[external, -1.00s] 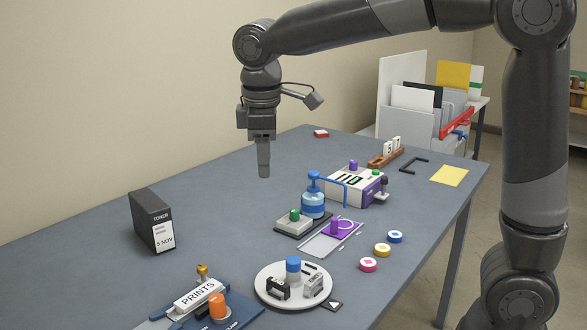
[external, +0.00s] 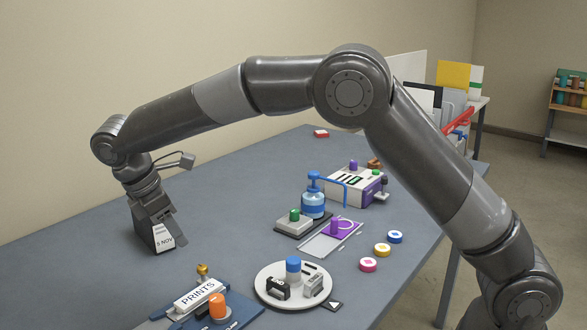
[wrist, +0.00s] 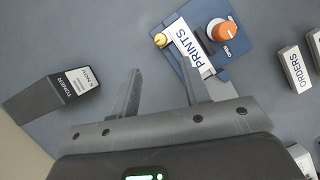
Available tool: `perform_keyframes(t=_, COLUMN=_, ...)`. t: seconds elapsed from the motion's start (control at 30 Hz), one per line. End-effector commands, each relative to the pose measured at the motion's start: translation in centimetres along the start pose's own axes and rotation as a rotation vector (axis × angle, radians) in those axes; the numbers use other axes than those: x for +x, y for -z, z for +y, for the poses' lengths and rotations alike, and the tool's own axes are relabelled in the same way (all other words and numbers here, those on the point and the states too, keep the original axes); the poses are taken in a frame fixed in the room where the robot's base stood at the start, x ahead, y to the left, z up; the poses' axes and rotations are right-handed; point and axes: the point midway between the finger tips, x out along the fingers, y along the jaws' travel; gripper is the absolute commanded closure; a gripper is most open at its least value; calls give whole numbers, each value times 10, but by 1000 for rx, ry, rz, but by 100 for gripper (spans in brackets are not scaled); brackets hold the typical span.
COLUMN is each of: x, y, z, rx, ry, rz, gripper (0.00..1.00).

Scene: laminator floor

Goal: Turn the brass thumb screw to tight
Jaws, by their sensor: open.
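The brass thumb screw (external: 202,271) stands upright behind the white PRINTS block (external: 199,295) at the table's front left. In the wrist view the screw (wrist: 160,40) lies ahead of my fingers, at the left end of the PRINTS block (wrist: 190,48). My gripper (wrist: 161,68) is open and empty, its two fingers spread. The screw's tightness cannot be read.
An orange knob (external: 217,305) on a blue base stands beside the PRINTS block. The dark TONER box (wrist: 52,92) is left of my fingers. A round white tray (external: 262,294) with small parts is to the right. The table between box and screw is clear.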

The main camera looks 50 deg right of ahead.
Motion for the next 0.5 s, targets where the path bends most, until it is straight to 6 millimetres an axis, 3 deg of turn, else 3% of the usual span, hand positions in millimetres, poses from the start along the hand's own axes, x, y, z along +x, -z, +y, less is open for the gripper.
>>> perform_keyframes(t=0.3, x=60, y=-2, z=0, rx=2, ry=3, rz=-3, gripper=58)
perform_keyframes(t=0.5, x=87, y=-1, z=0, rx=2, ry=2, rz=-1, gripper=58)
